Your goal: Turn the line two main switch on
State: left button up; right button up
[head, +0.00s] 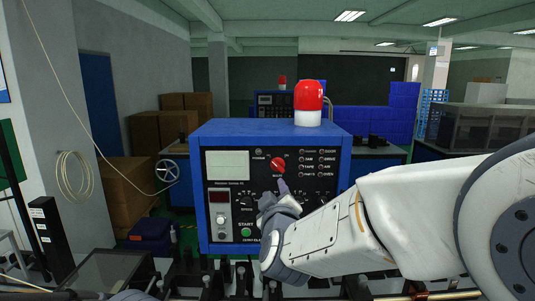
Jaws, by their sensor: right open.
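A blue control cabinet (330,131) with a black front panel faces me at the centre. A red rotary switch (277,164) sits on the upper middle of the panel, and its handle looks slanted. The small lettering around it is too small to read. My right gripper (276,194) is open, just below the red switch and in front of the panel. No contact with the switch shows. The gripper and its wrist hide part of the lower right of the panel. My left gripper is not in view.
A red dome lamp (308,96) stands on the cabinet. The panel also has a green start button (246,232), small dials and rows of indicators. A second blue cabinet (266,103) stands behind. Cardboard boxes (183,102) are stacked at the left.

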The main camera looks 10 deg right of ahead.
aim_at(278, 167)
jog(key=shift+h, duration=0.7)
jog(key=p+x, duration=0.1)
jog(key=x, duration=0.2)
jog(key=r+p+x, duration=0.1)
jog(key=p+x, duration=0.1)
jog(key=x, duration=0.1)
jog(key=d+r+p+x, duration=0.1)
jog(key=x, duration=0.3)
jog(key=shift+d, duration=0.1)
jog(key=shift+w+f+p, duration=0.15)
jog(key=shift+w+p, duration=0.15)
jog(key=shift+p, duration=0.05)
grip_shut()
